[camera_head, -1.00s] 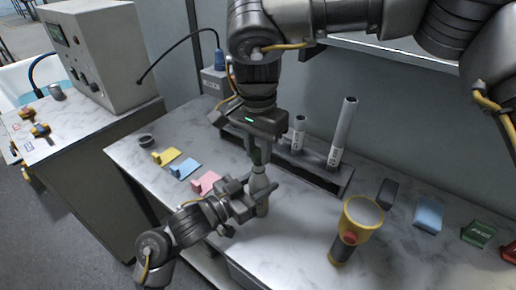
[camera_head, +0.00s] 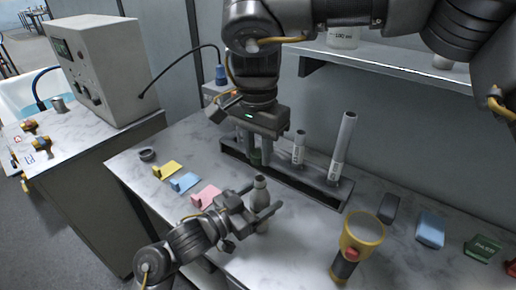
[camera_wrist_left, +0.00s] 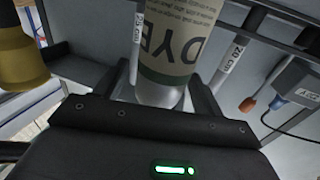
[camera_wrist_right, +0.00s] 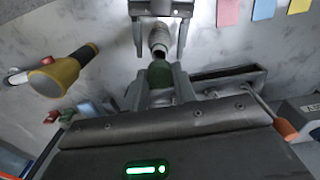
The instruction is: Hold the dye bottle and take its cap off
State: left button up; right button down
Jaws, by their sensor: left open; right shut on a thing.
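The dye bottle (camera_head: 261,191), grey with a tapered neck, stands on the marble bench; its printed "DYE" label shows in the left wrist view (camera_wrist_left: 180,40). My left gripper (camera_head: 264,207) is open, with its fingers on either side of the bottle. My right gripper (camera_head: 256,160) is shut on the green cap (camera_wrist_right: 160,74), above and behind the bottle. In the right wrist view the bottle's dark open mouth (camera_wrist_right: 158,50) shows, apart from the cap. The bottle's base is partly hidden by my left gripper.
A dark rack (camera_head: 290,178) with upright cylinders stands behind the bottle. A yellow flashlight-like object (camera_head: 361,240) stands at right. Yellow, blue and pink cards (camera_head: 205,197) lie at left. A shelf (camera_head: 400,72) overhangs the back right. A grey instrument box (camera_head: 100,65) stands far left.

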pick_arm(q)
jog(key=v, duration=1.2)
jog(key=shift+b, duration=0.4)
